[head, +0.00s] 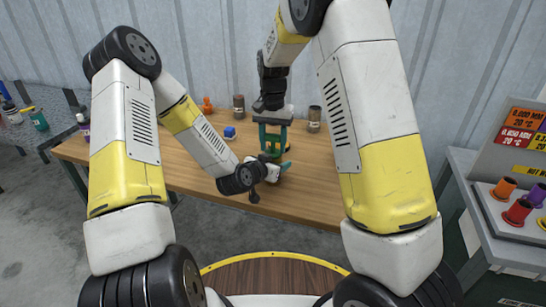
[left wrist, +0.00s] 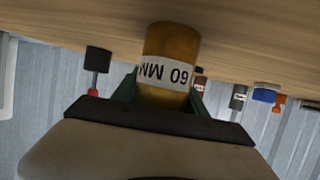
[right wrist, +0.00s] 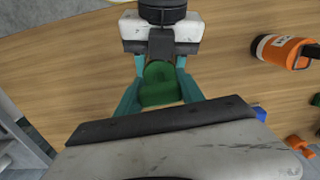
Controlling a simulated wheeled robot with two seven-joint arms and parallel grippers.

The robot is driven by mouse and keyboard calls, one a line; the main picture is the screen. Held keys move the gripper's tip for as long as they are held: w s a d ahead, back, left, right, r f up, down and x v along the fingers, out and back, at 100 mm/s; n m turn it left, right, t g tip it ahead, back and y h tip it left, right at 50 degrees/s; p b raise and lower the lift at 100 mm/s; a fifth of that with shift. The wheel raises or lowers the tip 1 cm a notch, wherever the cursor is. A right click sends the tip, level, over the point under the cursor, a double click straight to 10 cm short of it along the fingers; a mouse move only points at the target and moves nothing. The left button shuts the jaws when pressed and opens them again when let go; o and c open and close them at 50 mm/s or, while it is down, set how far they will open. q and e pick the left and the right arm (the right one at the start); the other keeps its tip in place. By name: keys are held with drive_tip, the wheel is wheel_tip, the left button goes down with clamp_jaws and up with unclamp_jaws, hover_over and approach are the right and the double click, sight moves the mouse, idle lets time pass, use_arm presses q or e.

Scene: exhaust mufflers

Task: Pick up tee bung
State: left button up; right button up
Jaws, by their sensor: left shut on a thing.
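My left gripper (left wrist: 165,100) is shut on a brown cylinder labelled "60 MM" (left wrist: 165,50), which I take to be the tee bung. The cylinder stands between the green fingers in the left wrist view. My right gripper (right wrist: 160,98) comes down from above, its teal fingers apart, one each side of a green piece (right wrist: 160,88) at the front of the left gripper. I cannot tell whether this green piece is part of the held thing. In the head view the right gripper (head: 272,148) is just above the left gripper (head: 281,168), and the held thing is mostly hidden.
The wooden table (head: 310,195) carries a blue box (head: 229,132), an orange piece (head: 207,105) and jars (head: 239,107) (head: 314,119) at its back. An orange cylinder with a white label (right wrist: 283,50) lies beside the left gripper. A side bench (head: 500,245) holds coloured plugs.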

drive_tip(key=c, duration=0.7)
drive_tip(key=shift+o, duration=0.2)
drive_tip(key=shift+r, duration=0.15)
wheel_tip(320, 180, up, 10)
drive_tip(key=shift+f, duration=0.1)
use_arm(q)
drive_tip(key=o, duration=1.6)
drive_tip(key=shift+c, duration=0.2)
